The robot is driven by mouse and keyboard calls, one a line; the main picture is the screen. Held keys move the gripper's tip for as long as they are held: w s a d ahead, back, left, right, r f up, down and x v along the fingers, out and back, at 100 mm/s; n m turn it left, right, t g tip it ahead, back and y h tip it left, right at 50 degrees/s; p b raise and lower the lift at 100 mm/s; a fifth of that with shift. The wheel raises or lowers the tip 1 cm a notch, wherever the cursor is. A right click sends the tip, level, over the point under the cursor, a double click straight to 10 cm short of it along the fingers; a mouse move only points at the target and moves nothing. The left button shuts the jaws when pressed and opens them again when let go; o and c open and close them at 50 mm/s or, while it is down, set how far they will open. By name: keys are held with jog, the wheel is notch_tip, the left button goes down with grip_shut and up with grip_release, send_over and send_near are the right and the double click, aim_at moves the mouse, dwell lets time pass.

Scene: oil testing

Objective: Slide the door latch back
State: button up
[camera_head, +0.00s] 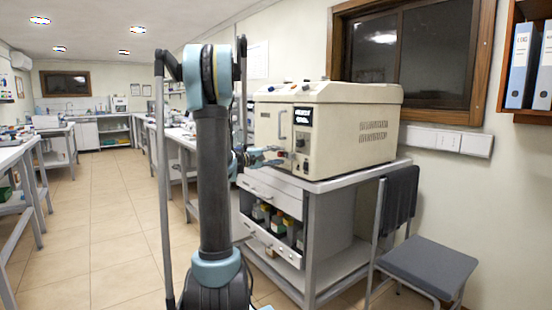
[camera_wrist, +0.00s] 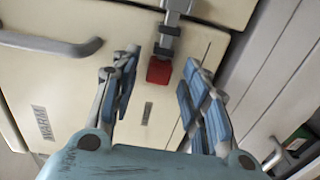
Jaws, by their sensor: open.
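The cream oil testing machine (camera_head: 355,128) stands on a bench, its front facing my arm. In the wrist view, its door latch (camera_wrist: 170,40) is a grey metal bar with a red end (camera_wrist: 159,71). My gripper (camera_wrist: 161,60) is open. Its blue-padded fingers lie on either side of the red end in the picture, with gaps showing on both sides. I cannot tell how far apart in depth they are. In the head view my gripper (camera_head: 264,157) is at the machine's front, and the latch cannot be made out there.
A grey door handle (camera_wrist: 55,45) is left of the latch in the wrist view. Below the machine, the bench (camera_head: 310,190) has drawers and an open shelf of bottles (camera_head: 278,222). A chair (camera_head: 425,262) stands at right. The tiled floor (camera_head: 110,215) at left is clear.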

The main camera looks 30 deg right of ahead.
jog(key=shift+d, duration=0.4)
jog(key=shift+c, duration=0.3)
grip_shut()
jog(key=shift+w+a, duration=0.15)
jog(key=shift+w, duration=0.8)
jog(key=shift+w+a, duration=0.1)
jog(key=shift+w, duration=0.85)
jog(key=shift+o, duration=0.3)
grip_release()
jog(key=shift+w+f, duration=0.1)
jog(key=shift+w, duration=0.05)
jog(key=s+a, duration=0.1)
jog(key=a, duration=1.1)
